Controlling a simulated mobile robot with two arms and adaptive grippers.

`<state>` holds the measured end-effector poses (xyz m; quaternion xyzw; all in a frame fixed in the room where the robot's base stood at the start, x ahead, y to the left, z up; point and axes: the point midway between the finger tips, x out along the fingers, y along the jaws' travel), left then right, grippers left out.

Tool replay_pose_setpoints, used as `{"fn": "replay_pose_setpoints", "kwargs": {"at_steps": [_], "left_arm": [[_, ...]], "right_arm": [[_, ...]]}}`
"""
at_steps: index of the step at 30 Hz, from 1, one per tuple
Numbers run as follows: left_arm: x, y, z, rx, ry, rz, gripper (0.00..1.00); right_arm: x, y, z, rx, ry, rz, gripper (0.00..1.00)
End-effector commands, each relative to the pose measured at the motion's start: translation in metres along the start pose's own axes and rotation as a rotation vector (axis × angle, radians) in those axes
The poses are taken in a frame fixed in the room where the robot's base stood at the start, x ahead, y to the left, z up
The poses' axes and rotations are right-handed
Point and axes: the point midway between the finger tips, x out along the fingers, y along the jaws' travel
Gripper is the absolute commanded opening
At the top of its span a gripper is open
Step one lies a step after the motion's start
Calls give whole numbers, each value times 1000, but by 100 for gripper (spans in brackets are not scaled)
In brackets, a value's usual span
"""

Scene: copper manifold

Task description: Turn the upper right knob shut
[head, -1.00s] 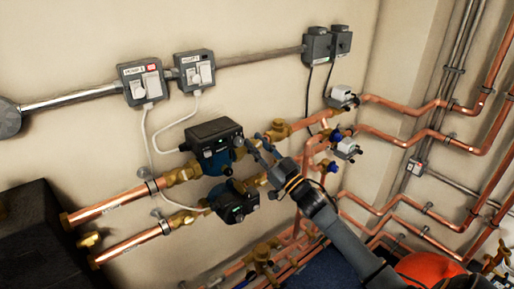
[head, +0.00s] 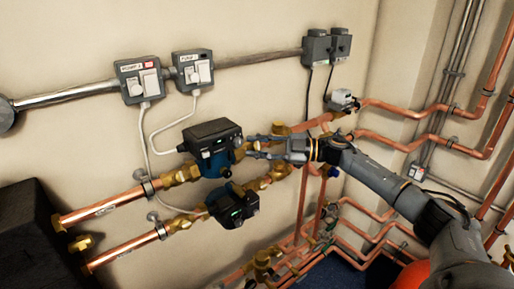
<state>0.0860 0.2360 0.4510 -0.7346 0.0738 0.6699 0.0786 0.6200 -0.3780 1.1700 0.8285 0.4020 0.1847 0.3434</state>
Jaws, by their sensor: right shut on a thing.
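The upper copper line runs through a dark blue pump (head: 212,146), with brass fittings on either side. My right gripper (head: 254,147) comes in from the right, its fingers pointing left just right of this pump. It is shut on the upper right knob, which is mostly hidden between and behind the fingers, so I cannot tell how far it is turned. A brass fitting (head: 280,129) shows just above the gripper. My left gripper is not in view.
A second pump (head: 232,205) sits below, close under my right gripper. Two grey switch boxes (head: 139,80) (head: 193,71) with white cables are on the wall above. Copper pipes (head: 400,130) run along the right side. A black box (head: 35,235) stands at lower left.

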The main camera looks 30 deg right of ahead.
Motion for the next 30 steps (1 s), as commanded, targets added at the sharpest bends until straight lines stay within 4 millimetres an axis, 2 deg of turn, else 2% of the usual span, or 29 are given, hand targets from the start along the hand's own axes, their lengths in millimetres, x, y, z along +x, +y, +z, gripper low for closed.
{"fn": "replay_pose_setpoints", "kwargs": {"at_steps": [12, 30], "left_arm": [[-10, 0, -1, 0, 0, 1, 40], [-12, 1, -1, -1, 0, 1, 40]], "right_arm": [[1, 2, -1, -148, 0, -235, 0], [1, -1, 0, -192, 1, -307, 0]]}}
